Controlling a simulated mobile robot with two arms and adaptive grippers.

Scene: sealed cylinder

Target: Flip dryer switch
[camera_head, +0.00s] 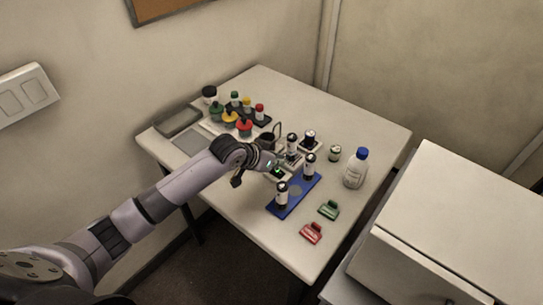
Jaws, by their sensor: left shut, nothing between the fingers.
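My left arm reaches in from the lower left over the table. Its gripper (274,168) is shut with nothing held, low over the middle of the table, close to a small pale device (293,161). A small green part (278,171) shows right at the fingertips; I cannot tell if they touch it. The gripper and wrist partly cover this spot. I cannot tell which part is the dryer switch or how it is set. My right gripper is not in view.
A blue rack (297,193) with black-and-white cylinders stands just right of the gripper. Several colored-cap bottles (244,126) stand behind. The table's front left is clear.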

